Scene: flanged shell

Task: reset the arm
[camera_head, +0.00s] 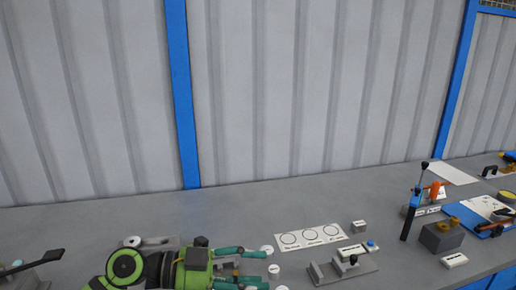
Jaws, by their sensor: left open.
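My left gripper (262,270), with a green body and teal fingers, is low over the grey bench near the bottom edge of the head view. It points to the right. Its two fingers stand apart, one above the other in the picture. Small white round pieces (274,268) lie by the fingertips; I cannot tell whether any touch them. I see nothing clearly held. The lower finger is partly cut off by the picture edge. My right gripper is not in view.
A white card with three circles (311,236) lies right of the gripper. A grey fixture (342,269) stands in front of it. Further right are a grey block (441,237), an upright blue-and-black tool (413,205) and a blue board (484,214). The bench's back strip is clear before the wall.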

